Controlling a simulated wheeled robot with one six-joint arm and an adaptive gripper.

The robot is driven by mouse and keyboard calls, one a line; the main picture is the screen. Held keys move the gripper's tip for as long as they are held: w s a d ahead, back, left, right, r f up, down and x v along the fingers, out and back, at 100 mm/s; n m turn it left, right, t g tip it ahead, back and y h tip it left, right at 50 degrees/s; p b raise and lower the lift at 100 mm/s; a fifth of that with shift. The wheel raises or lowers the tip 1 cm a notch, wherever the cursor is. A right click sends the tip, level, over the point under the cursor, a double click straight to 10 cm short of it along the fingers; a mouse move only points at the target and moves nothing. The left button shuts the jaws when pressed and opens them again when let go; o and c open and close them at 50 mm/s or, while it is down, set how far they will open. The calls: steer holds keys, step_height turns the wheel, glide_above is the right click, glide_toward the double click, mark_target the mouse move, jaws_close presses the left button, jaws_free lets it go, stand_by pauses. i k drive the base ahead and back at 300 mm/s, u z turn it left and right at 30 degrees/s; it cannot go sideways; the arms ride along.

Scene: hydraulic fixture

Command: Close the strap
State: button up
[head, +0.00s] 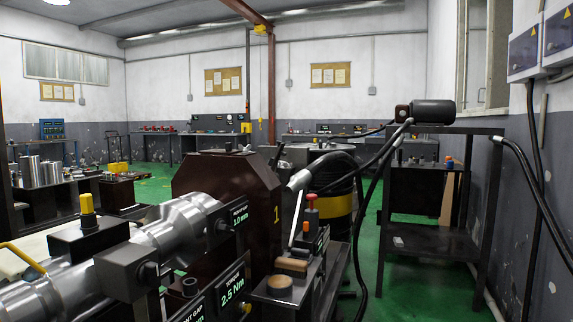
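A large shiny metal cylinder (165,238) lies across the fixture at the lower left. A dark block (90,233) with a yellow knob (88,208) sits over it, and a second dark block (127,268) is in front. These may be parts of the strap, but I cannot tell the strap clearly or whether it is open or closed. A curved yellow handle (22,256) shows at the left edge. Readout plates show 1.0 mm (239,218) and 2.5 Nm (232,289). My gripper is not in view.
A dark red housing (228,200) marked 1 stands behind the cylinder. A bench edge holds a red-knobbed lever (311,213) and a round wooden-coloured knob (279,285). Black hoses run to a motor (432,112) on a dark stand (437,240). Green floor (415,290) is clear between.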

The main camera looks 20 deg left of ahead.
mark_target(273, 161)
steer(key=i, duration=0.1)
steer(key=u, duration=1.1)
steer(key=k, duration=0.55)
steer(key=z, duration=0.8)
steer(key=i, duration=1.35)
steer(key=u, duration=0.25)
